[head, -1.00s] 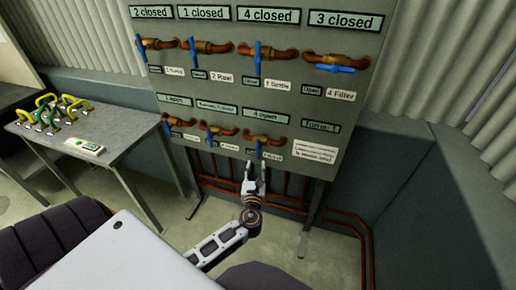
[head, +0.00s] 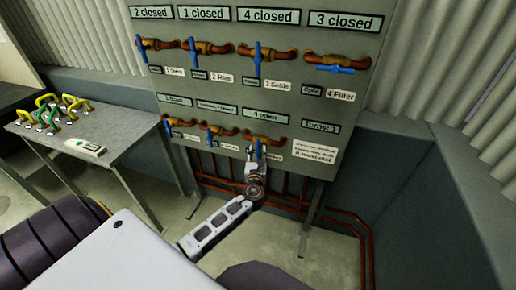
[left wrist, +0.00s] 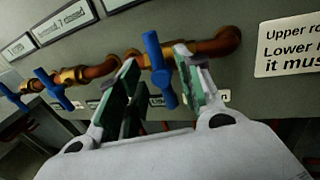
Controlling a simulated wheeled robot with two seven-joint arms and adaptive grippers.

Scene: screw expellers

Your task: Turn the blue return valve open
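The lower-row right valve has a blue lever handle (left wrist: 160,72) on a copper pipe. In the left wrist view the handle stands near upright, slightly tilted, between the two fingers of my left gripper (left wrist: 157,62). The fingers are apart, with gaps beside the handle. The label under this valve is mostly hidden by the fingers; only a final "n" shows. In the head view my left gripper (head: 257,153) is at this valve and covers part of its handle. My right gripper is not in view.
The grey panel (head: 330,110) carries an upper row of several blue-handled valves, with the rightmost handle (head: 330,69) lying level. More lower valves, including a blue handle (left wrist: 53,89), stand to the left. A side table (head: 120,135) holds yellow and green handles.

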